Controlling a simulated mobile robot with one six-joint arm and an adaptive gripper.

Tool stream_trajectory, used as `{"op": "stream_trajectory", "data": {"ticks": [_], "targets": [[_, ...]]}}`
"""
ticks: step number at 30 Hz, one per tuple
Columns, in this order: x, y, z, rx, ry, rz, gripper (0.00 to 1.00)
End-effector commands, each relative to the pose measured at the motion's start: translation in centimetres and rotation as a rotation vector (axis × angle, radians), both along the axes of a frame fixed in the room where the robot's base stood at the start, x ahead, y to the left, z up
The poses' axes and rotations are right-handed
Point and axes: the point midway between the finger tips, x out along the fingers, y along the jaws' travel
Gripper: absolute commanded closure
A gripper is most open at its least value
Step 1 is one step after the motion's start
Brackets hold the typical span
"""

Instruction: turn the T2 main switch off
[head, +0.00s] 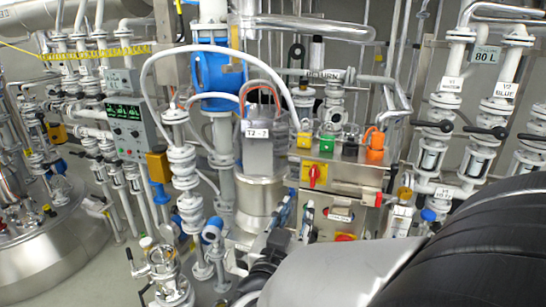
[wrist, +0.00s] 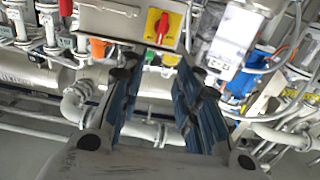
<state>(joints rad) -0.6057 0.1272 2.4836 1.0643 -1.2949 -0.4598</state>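The main switch (head: 314,174) is a red rotary handle on a yellow plate, on the front of a steel control box (head: 345,182). Its handle looks roughly upright. The wrist view is turned over and shows the switch (wrist: 161,25) at the top, just beyond the fingertips and between their lines. My gripper (head: 296,214) is below the switch in the head view. In the wrist view my gripper (wrist: 166,66) is open, with blue-padded fingers apart and nothing between them. It appears clear of the handle. No T2 label is readable on the box itself.
A vessel with a T2 label (head: 257,133) stands left of the box. Green (head: 327,143) and orange (head: 375,145) fittings sit on top of the box. A second red-and-yellow control (head: 345,237) is lower down. Pipes and valves crowd both sides.

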Motion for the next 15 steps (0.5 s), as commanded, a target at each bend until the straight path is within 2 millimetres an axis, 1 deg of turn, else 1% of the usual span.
{"op": "stream_trajectory", "data": {"ticks": [3, 15], "targets": [[2.0, -1.1, -0.1, 0.001, 0.000, -0.007, 0.69], [10.1, -4.4, -0.1, 0.001, 0.001, -0.003, 0.69]]}}
